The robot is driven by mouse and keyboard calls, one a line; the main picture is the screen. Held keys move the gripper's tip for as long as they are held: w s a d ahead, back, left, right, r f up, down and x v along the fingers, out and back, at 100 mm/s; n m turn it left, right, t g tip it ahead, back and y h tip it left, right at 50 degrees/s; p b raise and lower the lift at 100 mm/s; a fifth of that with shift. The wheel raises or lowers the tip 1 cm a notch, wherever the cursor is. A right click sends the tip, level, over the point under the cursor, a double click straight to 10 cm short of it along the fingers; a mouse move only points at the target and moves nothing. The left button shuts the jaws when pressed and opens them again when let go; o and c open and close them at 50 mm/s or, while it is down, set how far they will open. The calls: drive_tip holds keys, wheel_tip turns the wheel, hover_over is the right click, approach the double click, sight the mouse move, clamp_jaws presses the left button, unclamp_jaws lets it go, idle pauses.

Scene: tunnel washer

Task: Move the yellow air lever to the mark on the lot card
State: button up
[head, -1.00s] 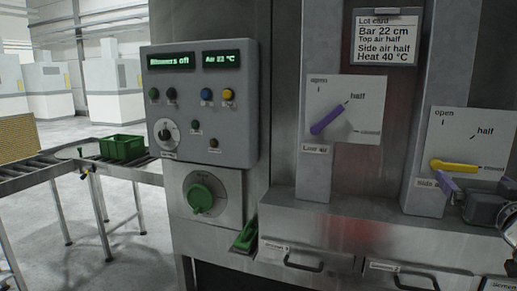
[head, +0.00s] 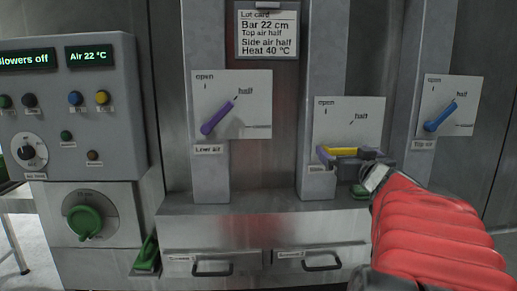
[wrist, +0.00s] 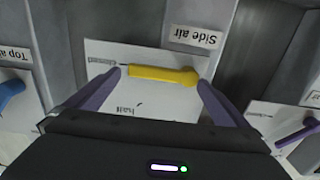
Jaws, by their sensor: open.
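The yellow air lever (head: 343,151) on the "Side air" plate (head: 350,110) lies flat, pointing right. The wrist view, turned upside down, shows the yellow lever (wrist: 160,73) with its tip by the "closed" mark. The "half" mark (wrist: 130,107) is apart from it. The lot card (head: 268,30) reads "Side air half", "Top air half", "Bar 22 cm", "Heat 40 °C". My gripper (head: 350,157) is open in front of the lever. In the wrist view my gripper's fingers (wrist: 163,88) stand near the lever's two ends; I cannot tell if they touch it.
A purple lever (head: 218,117) on the lower air plate points to half. A blue lever (head: 440,117) on the top air plate at right points up toward half. A control box (head: 70,110) with "Blowers off" and "Air 22 °C" stands left. Drawers with handles (head: 212,268) are below.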

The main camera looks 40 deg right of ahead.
drive_tip(key=shift+c, duration=0.5)
drive_tip(key=c, duration=1.2)
drive_tip(key=shift+d, duration=0.2)
drive_tip(key=shift+c, duration=0.4)
drive_tip(key=shift+s+a, duration=0.1)
